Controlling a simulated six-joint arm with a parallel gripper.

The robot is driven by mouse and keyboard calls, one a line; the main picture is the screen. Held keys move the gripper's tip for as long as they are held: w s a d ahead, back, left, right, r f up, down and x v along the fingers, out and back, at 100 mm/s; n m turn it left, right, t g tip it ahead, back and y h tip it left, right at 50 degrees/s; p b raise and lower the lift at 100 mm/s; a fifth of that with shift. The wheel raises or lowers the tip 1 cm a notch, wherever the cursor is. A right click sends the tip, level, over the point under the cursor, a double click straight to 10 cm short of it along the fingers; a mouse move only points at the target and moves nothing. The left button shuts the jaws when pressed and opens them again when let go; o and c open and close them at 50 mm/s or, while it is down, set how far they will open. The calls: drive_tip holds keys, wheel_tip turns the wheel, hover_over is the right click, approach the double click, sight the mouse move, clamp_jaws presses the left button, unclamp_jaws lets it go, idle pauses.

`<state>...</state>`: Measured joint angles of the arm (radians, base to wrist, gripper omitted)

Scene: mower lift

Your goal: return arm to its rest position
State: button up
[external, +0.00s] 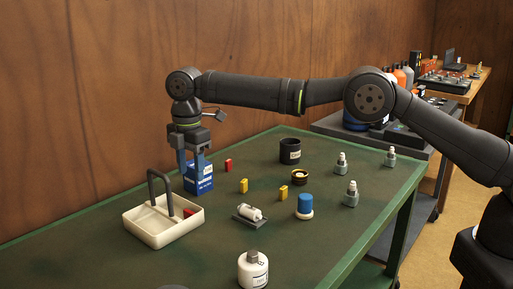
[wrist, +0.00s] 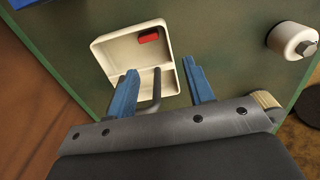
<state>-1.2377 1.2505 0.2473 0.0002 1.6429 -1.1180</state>
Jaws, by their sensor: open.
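My gripper (external: 194,166) hangs at the end of my outstretched arm, pointing down above the far left part of the green table (external: 120,262). In the wrist view my gripper (wrist: 160,86) shows two blue fingers spread apart with nothing between them that they hold. A white tray (external: 160,238) with a dark upright handle stands in front of and to the left of the gripper. The tray (wrist: 103,49) also shows beyond the fingers in the wrist view, with a red block (wrist: 149,36) inside. A blue box (external: 205,180) stands close behind the fingers; I cannot tell whether they touch.
Small red and yellow blocks, a black cup (external: 290,151), a blue-capped jar (external: 305,207), a small motor-like part (external: 249,214), several spark-plug-like parts and a white bottle (external: 253,270) stand across the table. A wooden wall (external: 90,110) rises behind it.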

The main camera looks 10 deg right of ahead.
wheel_tip(320, 180, down, 9)
drive_tip(key=shift+r, duration=0.1)
drive_tip(key=w+d+r, duration=0.8)
drive_tip(key=d+r, duration=0.2)
drive_tip(key=r, duration=0.2)
drive_tip(key=w+d+f+m, duration=0.1)
drive_tip(key=w+d+m, duration=0.3)
drive_tip(key=d, duration=0.9)
drive_tip(key=w+d+f+m, duration=0.2)
drive_tip(key=w+d+m, duration=0.3)
drive_tip(key=d, duration=0.7)
drive_tip(key=w+d+f+m, duration=0.2)
drive_tip(key=w+d+m, duration=0.3)
drive_tip(key=d, duration=0.8)
drive_tip(key=shift+d+f, duration=0.25)
drive_tip(key=shift+d, duration=0.1)
